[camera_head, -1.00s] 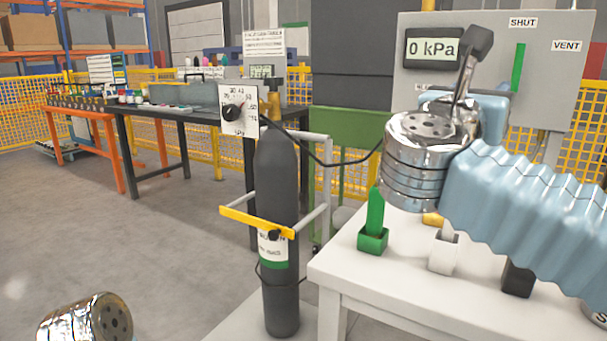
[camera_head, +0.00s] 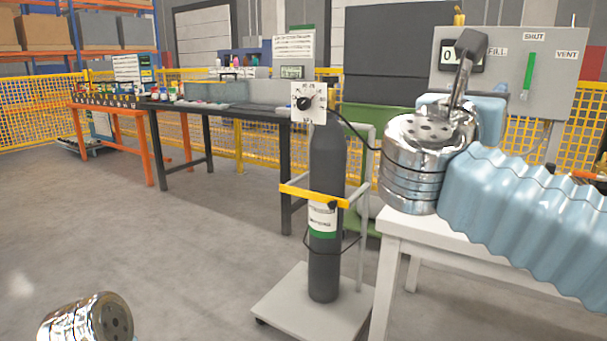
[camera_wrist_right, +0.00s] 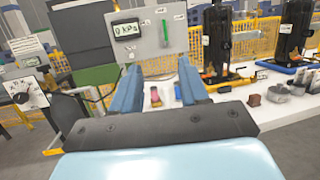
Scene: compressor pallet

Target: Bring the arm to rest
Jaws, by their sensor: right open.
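My right arm, with a light blue ribbed sleeve (camera_head: 525,215) and a chrome joint (camera_head: 412,170), is raised at the right of the head view, in front of a white table. My right gripper (camera_wrist_right: 158,82) shows in the right wrist view with two blue fingers apart and nothing between them. It points toward a grey panel (camera_wrist_right: 160,30) and is clear of it. Part of my left arm, a chrome joint (camera_head: 88,320), shows at the bottom left of the head view. My left gripper is out of view.
A dark gas cylinder (camera_head: 325,220) stands on a trolley (camera_head: 312,300) left of the white table (camera_head: 400,232). Workbenches (camera_head: 205,110) and a yellow fence (camera_head: 40,125) are behind. In the wrist view, black devices (camera_wrist_right: 218,40) stand on the right. Floor at the left is clear.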

